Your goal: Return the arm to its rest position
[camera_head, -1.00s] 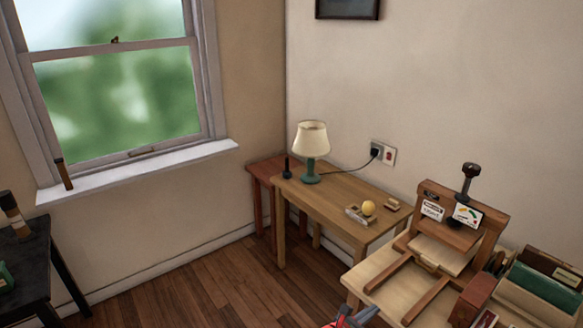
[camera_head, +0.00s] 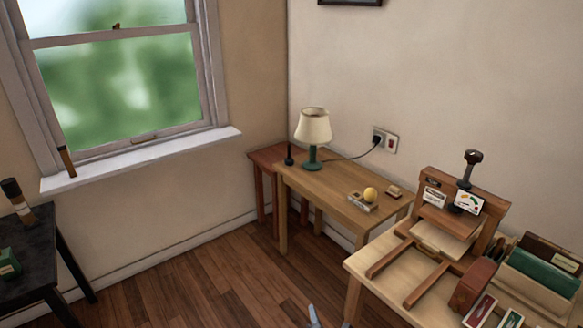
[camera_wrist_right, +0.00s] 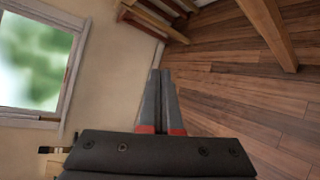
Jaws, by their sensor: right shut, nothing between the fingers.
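My right gripper (camera_wrist_right: 161,98) is shut and empty in the right wrist view, its two grey fingers with red bases lying side by side. Behind it are the wall, the window and the wooden floor. In the head view only a small grey tip of my right gripper (camera_head: 314,316) shows at the bottom edge, over the floor and left of the light workbench. The rest of the right arm is out of that frame. My left gripper is not in view.
The workbench (camera_head: 362,262) with a wooden press (camera_head: 455,210) and a green-backed box (camera_head: 545,272) stands at the right. A wooden table (camera_head: 330,193) with a lamp (camera_head: 313,128) stands behind. A black table (camera_head: 32,255) is at the left. The floor (camera_head: 215,275) between is clear.

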